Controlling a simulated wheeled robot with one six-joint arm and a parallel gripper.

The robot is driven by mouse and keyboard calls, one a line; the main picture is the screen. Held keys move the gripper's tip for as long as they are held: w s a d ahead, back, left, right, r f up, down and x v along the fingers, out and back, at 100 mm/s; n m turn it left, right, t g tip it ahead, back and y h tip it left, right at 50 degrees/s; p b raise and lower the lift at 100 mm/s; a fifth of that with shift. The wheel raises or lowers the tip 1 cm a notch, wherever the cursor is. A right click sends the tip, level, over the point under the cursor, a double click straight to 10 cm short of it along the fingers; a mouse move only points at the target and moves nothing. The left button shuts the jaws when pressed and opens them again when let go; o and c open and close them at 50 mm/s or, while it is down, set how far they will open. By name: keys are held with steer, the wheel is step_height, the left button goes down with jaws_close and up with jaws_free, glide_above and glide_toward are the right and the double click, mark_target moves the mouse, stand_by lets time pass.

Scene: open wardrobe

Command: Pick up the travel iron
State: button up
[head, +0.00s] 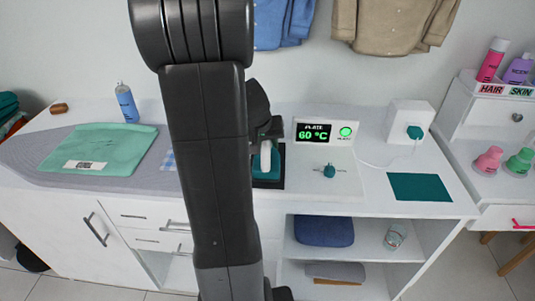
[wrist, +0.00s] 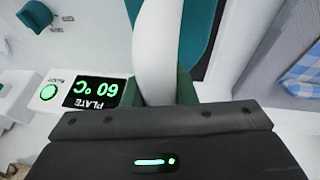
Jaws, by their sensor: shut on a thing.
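The travel iron (head: 272,172) has a teal body and a white handle, and sits at a dark pad in the middle of the white counter. My arm hides its left part in the head view. In the wrist view its white handle (wrist: 155,50) runs up between the jaws, with part of the teal body (wrist: 198,28) beyond. My gripper (wrist: 158,88) is shut on the white handle. I cannot tell whether the iron touches the pad.
Behind stands a display (head: 322,132) reading PLATE 60 °C with a green light. A teal knob (head: 330,171), a teal mat (head: 420,187) and a white box (head: 410,118) with a plug and cord lie right. Left are an ironing board (head: 40,160), folded green cloth (head: 112,145) and blue bottle (head: 127,103).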

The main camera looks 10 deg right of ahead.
step_height(320, 180, up, 10)
steer(key=shift+r+p, duration=0.1)
steer(key=shift+p, duration=0.3)
steer(key=shift+r, duration=0.1)
stand_by(0.5)
step_height(320, 180, up, 2)
steer(key=shift+r+p, duration=0.1)
steer(key=shift+p, duration=1.15)
steer(key=shift+a, duration=0.1)
